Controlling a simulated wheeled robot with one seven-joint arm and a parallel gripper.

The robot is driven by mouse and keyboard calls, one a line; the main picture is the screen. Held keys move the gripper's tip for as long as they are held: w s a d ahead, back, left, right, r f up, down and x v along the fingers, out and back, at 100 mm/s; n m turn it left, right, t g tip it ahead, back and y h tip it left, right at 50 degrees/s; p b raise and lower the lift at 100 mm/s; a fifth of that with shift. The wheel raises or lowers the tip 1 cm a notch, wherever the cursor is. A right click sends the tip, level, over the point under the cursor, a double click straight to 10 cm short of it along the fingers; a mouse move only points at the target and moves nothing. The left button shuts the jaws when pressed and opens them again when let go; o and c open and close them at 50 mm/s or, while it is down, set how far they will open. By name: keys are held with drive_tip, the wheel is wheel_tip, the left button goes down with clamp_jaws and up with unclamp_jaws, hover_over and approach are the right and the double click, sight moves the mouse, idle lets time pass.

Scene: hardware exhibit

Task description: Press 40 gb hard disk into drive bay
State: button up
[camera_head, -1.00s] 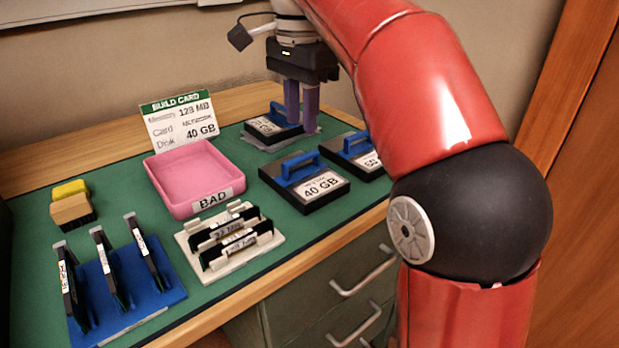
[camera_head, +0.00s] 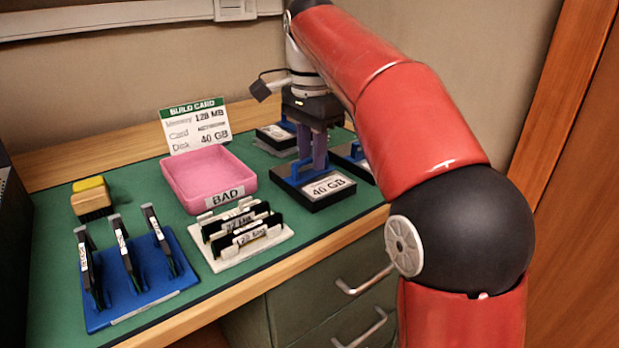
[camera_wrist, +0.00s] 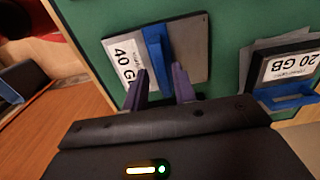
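The 40 GB hard disk (camera_head: 318,192) is a flat black drive with a white label and a blue handle, lying on the green mat. It also shows in the wrist view (camera_wrist: 190,50), with the blue handle upright across it. My gripper (camera_head: 313,163) points down over this disk in the head view. In the wrist view its two purple fingers (camera_wrist: 160,88) are apart, with the handle lying beyond and between them. I cannot tell whether they touch the handle. I cannot make out a drive bay in either view.
Another disk (camera_head: 275,136) lies behind, labelled 20 GB in the wrist view (camera_wrist: 288,68); a third (camera_head: 352,158) is to the right, partly hidden. A pink BAD tray (camera_head: 210,179), white card holder (camera_head: 270,240), blue rack (camera_head: 130,305), brush (camera_head: 91,196) and build card (camera_head: 196,126) stand left.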

clamp_jaws()
drive_tip(key=shift+r+p, duration=1)
drive_tip(key=shift+p, duration=0.1)
drive_tip(key=shift+r, duration=0.25)
drive_tip(key=shift+r, duration=0.35)
drive_tip(key=shift+r, duration=0.2)
